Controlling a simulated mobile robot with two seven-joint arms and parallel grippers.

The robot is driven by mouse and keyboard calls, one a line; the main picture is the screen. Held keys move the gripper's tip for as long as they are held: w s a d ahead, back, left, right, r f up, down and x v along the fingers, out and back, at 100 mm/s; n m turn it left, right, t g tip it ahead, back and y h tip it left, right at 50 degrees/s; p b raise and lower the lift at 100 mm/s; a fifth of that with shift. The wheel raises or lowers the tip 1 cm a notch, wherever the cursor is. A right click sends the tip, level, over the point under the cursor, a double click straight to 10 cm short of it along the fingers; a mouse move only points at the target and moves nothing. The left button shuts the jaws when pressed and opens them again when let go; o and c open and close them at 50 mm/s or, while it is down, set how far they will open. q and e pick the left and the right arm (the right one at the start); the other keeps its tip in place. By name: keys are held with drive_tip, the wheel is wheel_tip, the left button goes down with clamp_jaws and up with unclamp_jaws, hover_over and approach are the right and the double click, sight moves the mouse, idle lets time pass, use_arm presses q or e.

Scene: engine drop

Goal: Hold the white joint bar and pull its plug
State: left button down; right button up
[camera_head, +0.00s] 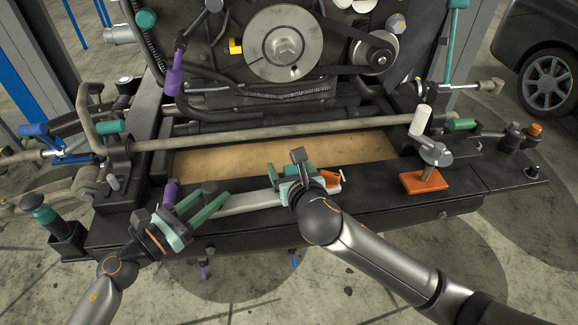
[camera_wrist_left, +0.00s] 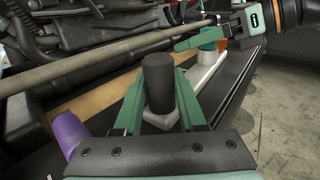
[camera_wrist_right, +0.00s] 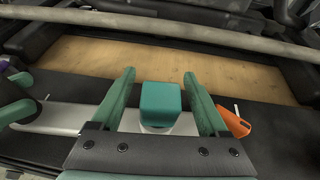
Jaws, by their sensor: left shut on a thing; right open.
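The white joint bar (camera_head: 248,202) lies along the black front beam. A black upright post (camera_wrist_left: 160,80) stands at its left end. My left gripper (camera_head: 211,195) is shut on the bar's post end, one finger on each side in the left wrist view. The teal plug (camera_wrist_right: 160,101) stands on the bar further right. My right gripper (camera_wrist_right: 160,100) is open over it, with a finger on each side and visible gaps between. In the head view my right gripper (camera_head: 296,187) mostly hides the plug.
A small orange piece (camera_wrist_right: 233,123) lies right of the right gripper. An orange block (camera_head: 423,181) with a metal post sits further right on the beam. A purple piece (camera_wrist_left: 68,135) is beside the left gripper. A long rod (camera_head: 270,136) crosses behind, above a bare wooden board (camera_head: 350,148).

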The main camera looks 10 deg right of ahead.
clamp_jaws()
idle(1.1)
idle(0.3)
